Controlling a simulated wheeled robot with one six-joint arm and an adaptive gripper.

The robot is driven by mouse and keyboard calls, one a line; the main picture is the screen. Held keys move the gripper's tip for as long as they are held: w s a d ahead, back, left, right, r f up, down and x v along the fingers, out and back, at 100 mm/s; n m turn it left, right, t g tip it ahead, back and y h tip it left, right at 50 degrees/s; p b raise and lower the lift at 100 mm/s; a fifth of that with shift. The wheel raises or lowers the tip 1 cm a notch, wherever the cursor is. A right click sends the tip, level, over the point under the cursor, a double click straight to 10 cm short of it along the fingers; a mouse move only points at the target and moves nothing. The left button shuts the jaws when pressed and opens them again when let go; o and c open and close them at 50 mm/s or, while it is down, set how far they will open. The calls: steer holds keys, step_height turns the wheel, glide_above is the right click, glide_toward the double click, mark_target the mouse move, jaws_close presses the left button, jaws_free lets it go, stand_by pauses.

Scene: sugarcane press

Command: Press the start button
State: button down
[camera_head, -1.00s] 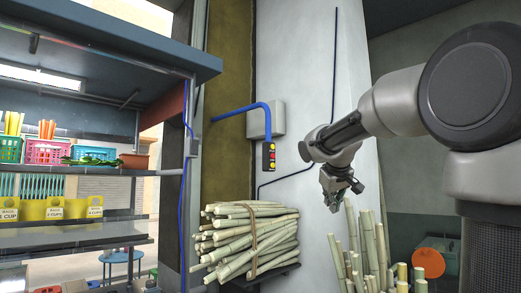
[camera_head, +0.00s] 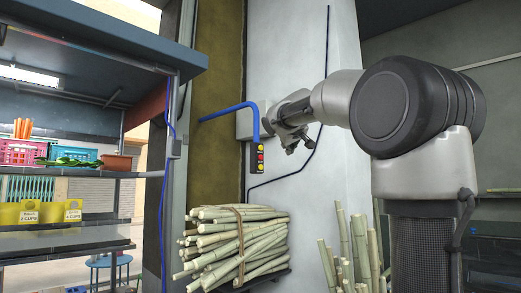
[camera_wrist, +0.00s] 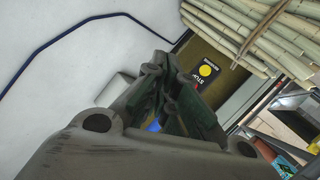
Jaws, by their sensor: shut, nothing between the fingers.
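The button box (camera_head: 258,156) is a narrow dark pendant with a red button between yellow ones, hanging at the end of a blue pipe by the white wall. Its labels are too small to read in the head view. My gripper (camera_head: 304,143) is to the right of the box, apart from it, with its fingers shut and empty. In the wrist view, one round yellow button (camera_wrist: 207,71) with partly readable lettering shows beyond my gripper (camera_wrist: 162,70).
A strapped bundle of cane (camera_head: 232,243) rests on a shelf below the box. More cane stalks (camera_head: 343,250) stand upright at the right. The blue pipe (camera_head: 228,110) reaches across above the box. A counter with baskets (camera_head: 22,152) is at the left.

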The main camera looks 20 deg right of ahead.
mark_target(261, 148)
steer(key=w+a, duration=0.3)
steer(key=w, duration=0.5)
steer(key=shift+w, duration=0.15)
stand_by(1.5)
steer(key=shift+w+a, duration=0.15)
steer(key=shift+w, duration=0.25)
steer(key=shift+w+a, duration=0.15)
steer(key=shift+w, duration=0.25)
stand_by(0.6)
steer(key=shift+s, duration=0.15)
steer(key=shift+s+d, duration=0.3)
steer(key=shift+s, duration=0.4)
steer(key=shift+s, duration=0.1)
